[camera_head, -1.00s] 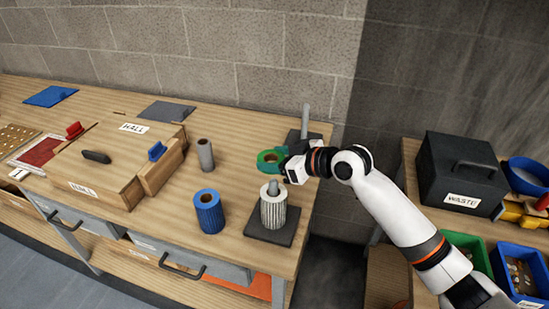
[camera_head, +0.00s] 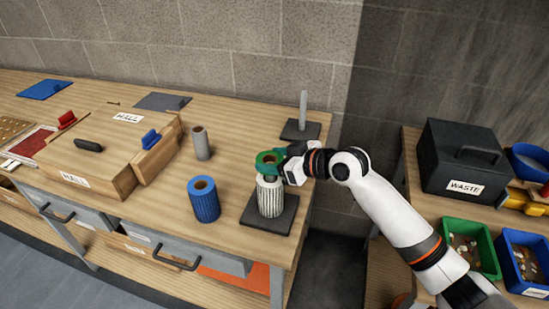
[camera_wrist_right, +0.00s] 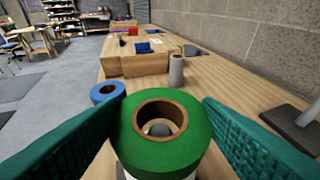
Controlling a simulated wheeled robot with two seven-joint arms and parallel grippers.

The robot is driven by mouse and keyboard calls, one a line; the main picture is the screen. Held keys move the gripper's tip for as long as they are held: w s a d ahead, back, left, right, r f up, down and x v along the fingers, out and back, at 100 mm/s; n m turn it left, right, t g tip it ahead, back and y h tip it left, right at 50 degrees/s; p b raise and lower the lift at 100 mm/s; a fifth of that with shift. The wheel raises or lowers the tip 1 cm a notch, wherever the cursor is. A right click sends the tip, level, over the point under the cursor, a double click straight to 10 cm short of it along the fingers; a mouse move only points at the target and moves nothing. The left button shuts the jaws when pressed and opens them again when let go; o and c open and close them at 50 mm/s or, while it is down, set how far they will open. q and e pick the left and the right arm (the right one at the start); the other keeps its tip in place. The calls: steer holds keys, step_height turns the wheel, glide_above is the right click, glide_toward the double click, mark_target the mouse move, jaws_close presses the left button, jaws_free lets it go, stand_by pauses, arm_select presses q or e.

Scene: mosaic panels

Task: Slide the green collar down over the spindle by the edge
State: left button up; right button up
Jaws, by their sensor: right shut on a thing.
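The green collar (camera_head: 268,158), a short ring with a brown core, is in my right gripper (camera_head: 284,160). In the right wrist view the collar (camera_wrist_right: 165,150) sits between the two teal finger pads, its hole facing up. The rounded grey tip of the spindle (camera_wrist_right: 159,130) shows inside the hole. Below the collar, a white ribbed roll (camera_head: 270,198) stands on the spindle's dark base plate (camera_head: 252,213) near the table's edge. The collar looks right over this roll; whether they touch I cannot tell. My left gripper is not in view.
A second, bare spindle (camera_head: 303,108) on a dark plate stands behind. A blue roll (camera_head: 204,203) and a grey roll (camera_head: 201,143) stand to the left, beside a wooden box (camera_head: 95,160). The black waste box (camera_head: 460,165) is on the right table.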

steer(key=shift+f+b, duration=1.25)
steer(key=shift+f, duration=0.65)
steer(key=o, duration=1)
steer(key=shift+o, duration=0.2)
steer(key=b+v, duration=0.2)
steer(key=v, duration=1)
steer(key=shift+s+f, duration=0.1)
steer(key=shift+f, duration=0.05)
